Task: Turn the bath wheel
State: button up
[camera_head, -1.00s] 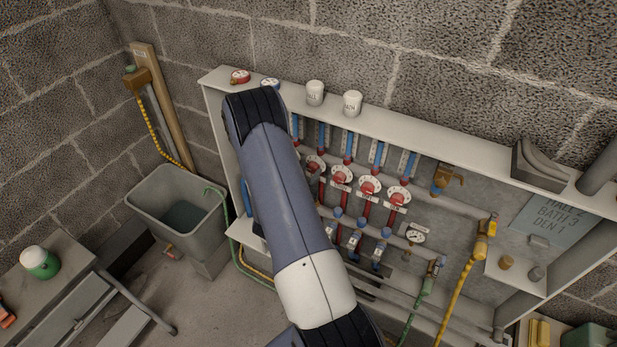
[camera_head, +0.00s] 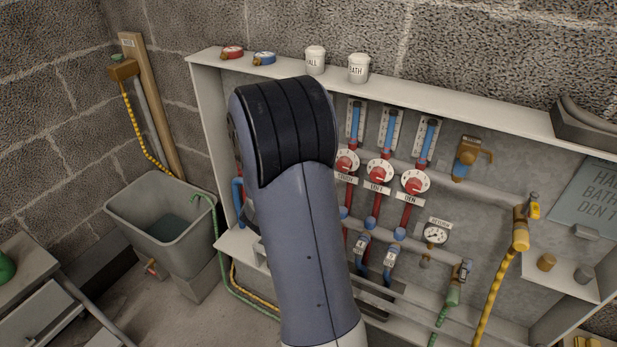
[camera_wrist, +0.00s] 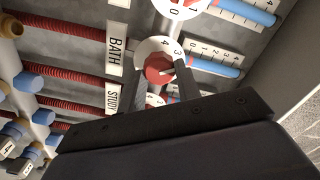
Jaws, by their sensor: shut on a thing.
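The bath wheel (camera_wrist: 157,68), a red knob on a white numbered dial, shows in the wrist view beside the BATH label (camera_wrist: 116,50). My gripper (camera_wrist: 160,76) has a dark finger on either side of the red knob and is shut on it. The figures 3 and 4 show on the dial's upper right; the exact setting cannot be read. A blue-filled flow gauge (camera_wrist: 214,67) lies to its right. In the head view my arm hides the bath wheel and my gripper.
White HALL (camera_head: 315,60) and BATH (camera_head: 358,68) pots stand on the cabinet top. A board at right (camera_head: 580,205) lists rooms and numbers. A grey tub (camera_head: 165,215) stands left.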

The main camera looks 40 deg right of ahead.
jog(key=m+b, duration=0.7)
jog(key=m, duration=0.1)
jog(key=m+b, duration=1.6)
jog(key=shift+w+f, duration=0.1)
jog(key=shift+f, duration=0.15)
dwell(0.3)
jog(key=o, duration=1)
jog(key=shift+a, duration=0.15)
jog(key=p+v, duration=0.2)
jog(key=v, duration=0.8)
jog(key=shift+s+a, duration=0.2)
jog(key=shift+a, duration=0.05)
